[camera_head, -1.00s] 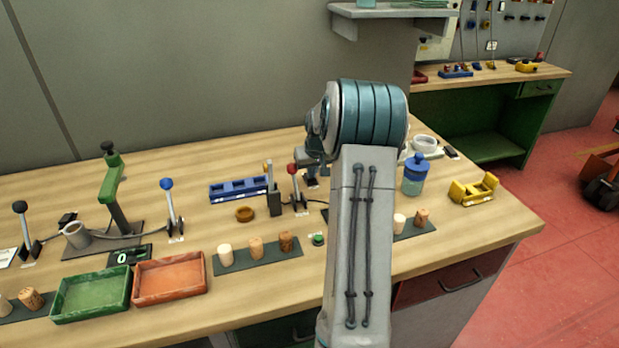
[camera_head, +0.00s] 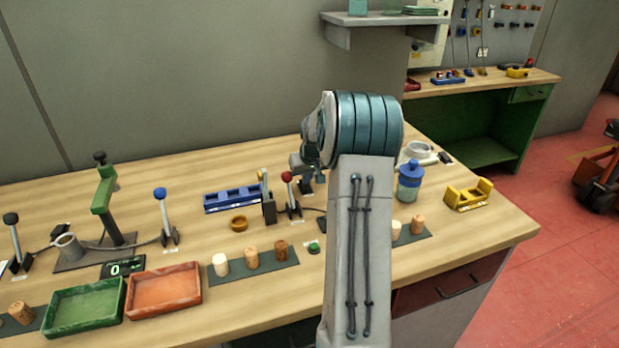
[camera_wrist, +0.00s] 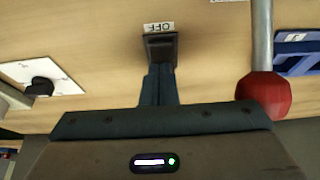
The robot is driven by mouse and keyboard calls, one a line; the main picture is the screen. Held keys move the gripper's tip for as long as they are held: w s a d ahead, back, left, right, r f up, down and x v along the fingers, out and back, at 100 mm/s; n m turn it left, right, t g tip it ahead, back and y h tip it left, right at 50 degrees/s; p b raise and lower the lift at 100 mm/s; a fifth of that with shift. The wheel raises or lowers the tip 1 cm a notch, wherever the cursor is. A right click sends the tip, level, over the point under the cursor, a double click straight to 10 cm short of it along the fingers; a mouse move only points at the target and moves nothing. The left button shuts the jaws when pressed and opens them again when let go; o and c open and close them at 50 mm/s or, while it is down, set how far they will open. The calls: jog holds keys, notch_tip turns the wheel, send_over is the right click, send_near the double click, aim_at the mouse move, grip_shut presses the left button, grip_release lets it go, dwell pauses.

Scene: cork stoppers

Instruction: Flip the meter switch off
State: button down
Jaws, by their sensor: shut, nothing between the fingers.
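In the wrist view a dark block (camera_wrist: 161,47), apparently the switch, sits on the wooden bench beside a white label (camera_wrist: 158,27) reading OFF, upside down. My gripper (camera_wrist: 158,82) is shut and empty, its fingers pointing at the block. The fingertips overlap the block's near edge in the picture; I cannot tell whether they touch, or how the switch is set. In the head view my gripper (camera_head: 306,184) is low over the bench, right of the red-knobbed lever (camera_head: 288,190), and my arm hides part of the area.
The red knob (camera_wrist: 264,94) stands close to the right of my gripper in the wrist view. A white plate with a black knob (camera_wrist: 41,87) is at left. The blue tray (camera_head: 233,199), blue-lidded jar (camera_head: 410,182) and blue-knobbed lever (camera_head: 164,215) stand on the bench.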

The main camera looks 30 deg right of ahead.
aim_at(305, 188)
jog(key=shift+w+a, duration=0.25)
jog(key=shift+a, duration=0.1)
jog(key=r+p, duration=0.2)
jog(key=r, duration=0.1)
jog(key=r+p, duration=0.1)
jog(key=r, duration=0.1)
jog(key=shift+s, duration=0.35)
jog(key=s+a+r+b, duration=0.1)
jog(key=s+r+b, duration=0.1)
jog(key=s+r, duration=0.4)
jog(key=shift+r, duration=0.65)
jog(key=s+a+r+n, duration=0.1)
jog(key=s+a, duration=0.4)
jog(key=a, duration=0.4)
jog(key=s+a+r+n, duration=0.1)
jog(key=s+a, duration=0.3)
jog(key=a, duration=0.6)
jog(key=s+a+f, duration=0.1)
jog(key=s+a, duration=0.4)
jog(key=s, duration=0.3)
jog(key=s+a+f+n+g+y+p, duration=0.1)
jog(key=s+a, duration=0.3)
jog(key=s, duration=0.4)
jog(key=shift+a+f+g, duration=0.3)
jog(key=shift+a+f, duration=0.05)
jog(key=shift+f, duration=0.35)
